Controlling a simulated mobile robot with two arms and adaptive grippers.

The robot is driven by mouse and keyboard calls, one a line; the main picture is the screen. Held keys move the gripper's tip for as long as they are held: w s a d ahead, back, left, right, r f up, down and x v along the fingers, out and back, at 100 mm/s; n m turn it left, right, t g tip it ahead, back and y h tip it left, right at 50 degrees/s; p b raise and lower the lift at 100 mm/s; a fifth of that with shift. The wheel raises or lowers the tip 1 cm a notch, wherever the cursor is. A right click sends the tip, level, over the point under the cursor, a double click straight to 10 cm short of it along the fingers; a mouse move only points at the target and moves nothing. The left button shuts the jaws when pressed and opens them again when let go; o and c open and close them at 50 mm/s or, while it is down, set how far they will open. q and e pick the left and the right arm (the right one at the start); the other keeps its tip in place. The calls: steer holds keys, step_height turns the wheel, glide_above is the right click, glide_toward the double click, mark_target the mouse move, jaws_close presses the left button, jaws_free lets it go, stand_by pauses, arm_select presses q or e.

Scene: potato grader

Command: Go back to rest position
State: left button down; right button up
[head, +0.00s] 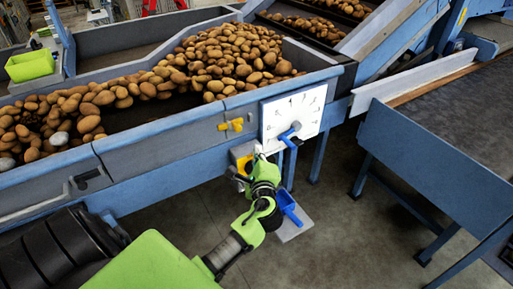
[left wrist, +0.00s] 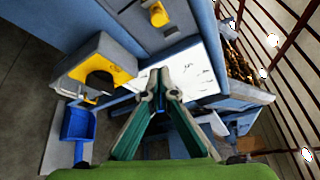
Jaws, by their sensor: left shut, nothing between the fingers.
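My left gripper (head: 259,152) is in front of the blue potato machine, just below and left of the white numbered dial plate (head: 309,107). In the left wrist view its green fingers (left wrist: 160,84) converge and are shut, with nothing held. The dial plate shows behind the fingertips (left wrist: 203,68). A blue pointer (head: 290,134) sits at the plate's lower part, a little right of the gripper and apart from it. Whether the fingertips touch the plate cannot be told. My right gripper is in neither view.
Potatoes (head: 235,58) fill the machine's trough. A yellow handle (head: 236,125) and a yellow-faced box (left wrist: 103,66) are near my gripper. A blue scoop (head: 289,207) rests on a small shelf (head: 294,229) beside my wrist. A dark conveyor (head: 465,110) stands right; floor between is clear.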

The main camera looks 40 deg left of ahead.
arm_select(q)
steer(key=shift+s, duration=0.2)
stand_by(0.4)
steer(key=s+d+f+n+g+h, duration=0.1)
steer(key=s+d+f+g+h, duration=0.2)
steer(key=f, duration=0.8)
steer(key=s+d+f+n+h, duration=0.15)
steer(key=s+f, duration=0.35)
steer(key=f, duration=0.7)
steer(key=s+d+f+g+h, duration=0.2)
steer(key=s+d+f, duration=0.2)
steer(key=f, duration=0.7)
steer(key=s+d+f+n+g+h, duration=0.1)
steer(key=s+f, duration=0.5)
steer(key=s, duration=0.6)
steer(key=s+d+f+n+g+h, duration=0.1)
steer(key=s+d+f+n+g, duration=0.2)
steer(key=s, duration=0.9)
steer(key=s+d+f+n+g+h, duration=0.2)
steer(key=s+f+n, duration=0.4)
steer(key=s+f, duration=0.5)
steer(key=shift+s+d, duration=0.5)
steer(key=shift+s, duration=0.4)
